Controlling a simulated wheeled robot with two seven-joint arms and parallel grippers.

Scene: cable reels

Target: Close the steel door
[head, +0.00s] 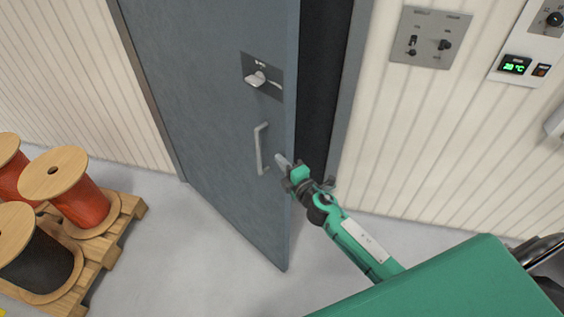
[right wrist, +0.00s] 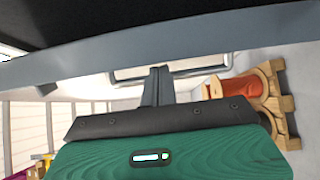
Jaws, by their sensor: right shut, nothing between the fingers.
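The steel door (head: 215,130) is blue-grey and stands ajar, with a dark gap (head: 320,90) between its right edge and the frame. It has a vertical bar handle (head: 260,150) and a latch plate with a lever (head: 262,77) above it. My right gripper (head: 281,160) is at the door's free edge, just right of the bar handle. Its fingers are shut and empty; they also show in the right wrist view (right wrist: 157,86), close to a grey-blue band (right wrist: 150,58) that crosses the picture. I cannot tell whether they touch the door. My left gripper is out of view.
Orange and black cable reels (head: 80,200) stand on a wooden pallet (head: 128,215) at the left, apart from the door. Control panels (head: 430,37) are on the ribbed wall right of the frame. The grey floor (head: 190,250) in front of the door is clear.

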